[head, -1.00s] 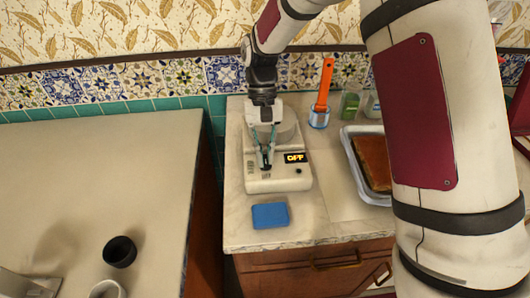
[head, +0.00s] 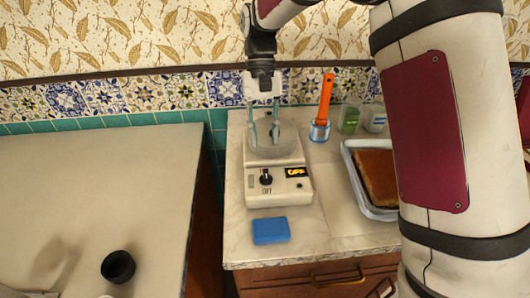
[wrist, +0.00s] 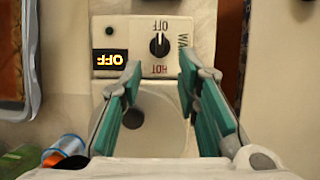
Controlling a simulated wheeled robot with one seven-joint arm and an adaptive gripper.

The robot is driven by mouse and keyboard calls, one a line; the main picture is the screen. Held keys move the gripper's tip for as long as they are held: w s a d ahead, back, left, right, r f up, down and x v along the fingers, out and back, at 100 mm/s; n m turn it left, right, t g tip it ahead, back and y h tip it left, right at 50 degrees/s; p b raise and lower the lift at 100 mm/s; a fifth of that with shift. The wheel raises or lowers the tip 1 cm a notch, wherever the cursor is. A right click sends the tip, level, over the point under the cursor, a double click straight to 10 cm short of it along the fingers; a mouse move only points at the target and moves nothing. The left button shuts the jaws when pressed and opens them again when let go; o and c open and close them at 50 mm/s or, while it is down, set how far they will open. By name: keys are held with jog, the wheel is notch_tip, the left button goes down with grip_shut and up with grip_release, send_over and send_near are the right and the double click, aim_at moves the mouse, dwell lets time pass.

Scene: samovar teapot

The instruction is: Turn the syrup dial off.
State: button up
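The black syrup dial (head: 266,177) sits on the front panel of a white warmer (head: 278,200). In the wrist view the dial (wrist: 159,44) has its light pointer mark toward the OFF label, away from HOT and WARM. The lit display (head: 296,172) reads OFF; it also shows in the wrist view (wrist: 109,60). My gripper (head: 263,138) is open and empty, above the round pot (head: 275,150) behind the panel. In the wrist view its teal fingers (wrist: 162,72) are spread apart and clear of the dial.
A blue block (head: 270,230) lies in front of the warmer. An orange-handled tool stands in a jar (head: 319,131) behind right, near a green jar (head: 349,120) and another jar (head: 374,118). A tray (head: 385,210) with brown cake is at right. The left counter is mostly clear.

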jog(key=v, duration=0.3)
jog(key=s+d+r+t+p, duration=0.1)
jog(key=s+d+r+t, duration=0.1)
jog(key=s+d+r, duration=0.4)
jog(key=s+d+r+t, duration=0.35)
jog(key=s+r, duration=0.25)
jog(key=s, duration=0.2)
jog(key=s+d+f+t, duration=0.1)
jog(key=s+d, duration=0.1)
jog(key=s, duration=0.5)
jog(key=s+d+f+t+p, duration=0.1)
jog(key=s+d+t, duration=0.1)
jog(key=s, duration=0.6)
jog(key=shift+d, duration=0.7)
